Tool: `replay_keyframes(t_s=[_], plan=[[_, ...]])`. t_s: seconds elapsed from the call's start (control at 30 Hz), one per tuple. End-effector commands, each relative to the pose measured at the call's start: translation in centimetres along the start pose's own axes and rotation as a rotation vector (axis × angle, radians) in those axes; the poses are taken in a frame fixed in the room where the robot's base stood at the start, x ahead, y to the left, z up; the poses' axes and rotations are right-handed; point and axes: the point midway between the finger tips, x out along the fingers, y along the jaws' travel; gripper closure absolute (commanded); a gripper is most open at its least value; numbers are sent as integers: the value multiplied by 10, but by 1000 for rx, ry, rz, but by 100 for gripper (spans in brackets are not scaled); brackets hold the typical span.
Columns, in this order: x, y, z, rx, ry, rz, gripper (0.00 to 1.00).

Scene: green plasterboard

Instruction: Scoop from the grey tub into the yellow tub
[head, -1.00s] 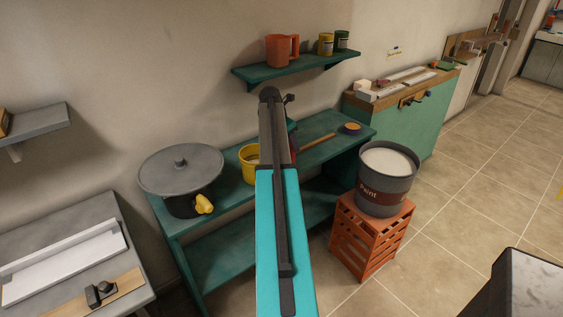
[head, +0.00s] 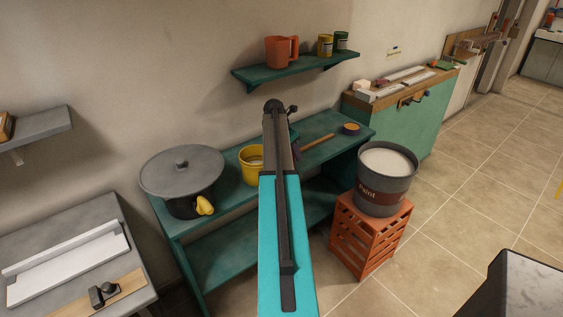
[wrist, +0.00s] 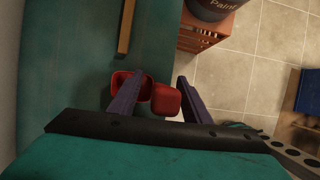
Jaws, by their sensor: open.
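The grey tub (head: 383,191), marked "Paint" and holding white material, stands on an orange crate. Its lower part shows at the top of the wrist view (wrist: 208,10). The yellow tub (head: 247,173) stands on the teal bench left of my arm, with something pale inside. In the wrist view, my gripper (wrist: 158,92) is open over the bench edge. A red block-like part (wrist: 166,99) lies between its two dark fingers, and a red hollow part (wrist: 120,80) is partly behind the left finger. I cannot tell whether they are one scoop.
A grey-lidded pot (head: 181,172) with a yellow handle stands left of the yellow tub. The orange crate (head: 369,235) stands beside the bench. A wall shelf (head: 296,67) hangs above.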

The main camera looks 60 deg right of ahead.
Motion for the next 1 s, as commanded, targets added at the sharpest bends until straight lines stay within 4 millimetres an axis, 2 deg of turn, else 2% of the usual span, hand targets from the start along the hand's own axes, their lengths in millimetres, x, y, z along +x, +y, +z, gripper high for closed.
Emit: replay_keyframes(t_s=[0.17, 0.7, 0.97, 1.0], plan=[[8, 0, 0, 0, 1, -1, 56], [9, 0, -1, -1, 0, 0, 56], [9, 0, -1, -1, 0, 0, 100], [9, 0, -1, -1, 0, 0, 100]])
